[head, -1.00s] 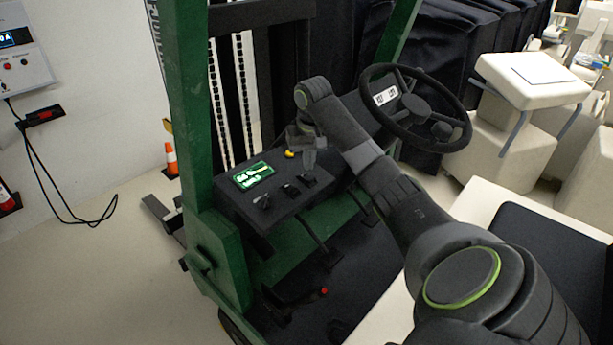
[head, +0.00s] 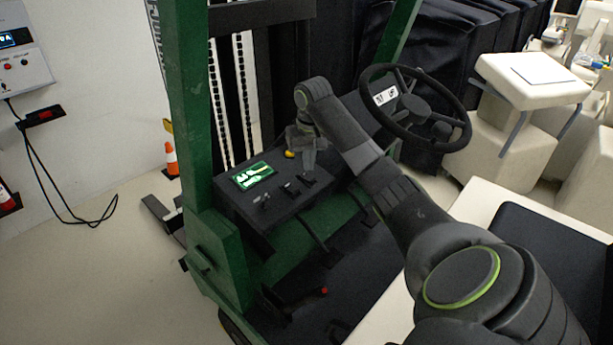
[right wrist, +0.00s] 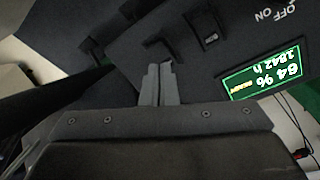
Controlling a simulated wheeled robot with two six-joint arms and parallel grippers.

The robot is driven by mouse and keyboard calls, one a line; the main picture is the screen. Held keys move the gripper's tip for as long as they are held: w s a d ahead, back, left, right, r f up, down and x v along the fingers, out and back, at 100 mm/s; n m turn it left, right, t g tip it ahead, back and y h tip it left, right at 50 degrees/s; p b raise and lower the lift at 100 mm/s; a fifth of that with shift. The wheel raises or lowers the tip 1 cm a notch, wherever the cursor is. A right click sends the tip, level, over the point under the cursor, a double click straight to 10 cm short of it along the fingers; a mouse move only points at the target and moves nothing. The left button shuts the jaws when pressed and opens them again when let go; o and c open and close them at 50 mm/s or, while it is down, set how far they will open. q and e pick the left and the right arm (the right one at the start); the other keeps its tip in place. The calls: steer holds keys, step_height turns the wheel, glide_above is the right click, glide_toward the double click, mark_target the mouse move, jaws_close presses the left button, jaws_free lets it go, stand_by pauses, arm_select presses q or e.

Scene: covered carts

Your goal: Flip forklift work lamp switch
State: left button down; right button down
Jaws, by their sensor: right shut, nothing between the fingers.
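The forklift's black control panel (head: 272,208) carries a lit green display (head: 252,175) and small dark levers or switches (head: 290,188). In the right wrist view the display (right wrist: 263,73) reads 64 % and 1842 h upside down. OFF and ON labels (right wrist: 276,15) are at the top right edge; I cannot tell which control is the lamp switch. Dark controls (right wrist: 204,30) lie beyond the fingertips. My right gripper (head: 308,166) is over the panel's far right part. Its fingers (right wrist: 160,80) are shut and empty; contact with the panel is unclear. My left gripper is out of view.
The steering wheel (head: 415,108) is right of my right arm. A green mast post (head: 187,100) stands left of the panel. A yellow knob (head: 290,154) is close beside the gripper. The seat (head: 560,245) is at right. An orange cone (head: 172,158) stands by the wall.

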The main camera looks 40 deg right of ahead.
mark_target(308, 177)
steer(key=shift+f, duration=1.3)
stand_by(0.4)
steer(key=shift+s+f, duration=0.1)
steer(key=shift+f, duration=0.15)
steer(key=shift+r, duration=3.5)
steer(key=shift+f, duration=0.15)
